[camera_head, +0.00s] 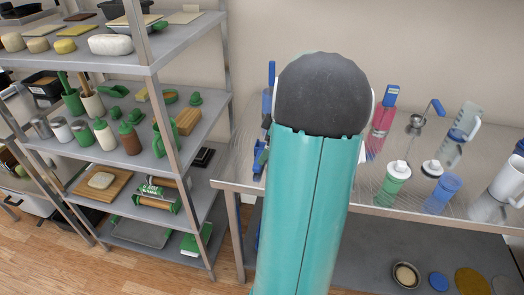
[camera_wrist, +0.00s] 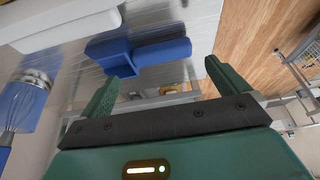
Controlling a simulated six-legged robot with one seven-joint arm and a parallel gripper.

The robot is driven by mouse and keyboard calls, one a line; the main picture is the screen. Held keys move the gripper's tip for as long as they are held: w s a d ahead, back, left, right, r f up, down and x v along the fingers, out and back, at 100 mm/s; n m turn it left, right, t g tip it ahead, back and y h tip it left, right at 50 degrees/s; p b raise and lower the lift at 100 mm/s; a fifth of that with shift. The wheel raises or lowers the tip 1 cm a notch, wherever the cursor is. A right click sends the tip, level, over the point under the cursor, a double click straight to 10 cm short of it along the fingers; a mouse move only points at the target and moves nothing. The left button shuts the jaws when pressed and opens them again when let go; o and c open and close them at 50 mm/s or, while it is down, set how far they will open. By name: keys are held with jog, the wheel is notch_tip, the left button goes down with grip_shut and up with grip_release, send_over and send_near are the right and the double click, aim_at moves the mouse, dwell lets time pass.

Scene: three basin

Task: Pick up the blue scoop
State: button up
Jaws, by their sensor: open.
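In the wrist view a blue scoop (camera_wrist: 140,52), with a blocky body and a handle running to the right, lies on the metal table top. My gripper (camera_wrist: 162,76) is open, with green fingers pointing toward the scoop. The scoop shows beyond and between the fingertips, and nothing is held. I cannot tell how far the tips are from it. In the head view my teal arm covers the gripper; blue pieces (camera_head: 260,158) show at the arm's left edge, and I cannot tell whether they are the scoop.
In the head view, bottles and cups (camera_head: 442,192) stand right of my arm on the metal table (camera_head: 400,207). A loaded shelf (camera_head: 187,62) stands at left.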

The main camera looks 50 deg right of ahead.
jog(key=x, duration=0.6)
jog(key=shift+s, duration=0.1)
jog(key=shift+r, duration=0.1)
jog(key=shift+c, duration=0.4)
jog(key=c, duration=0.7)
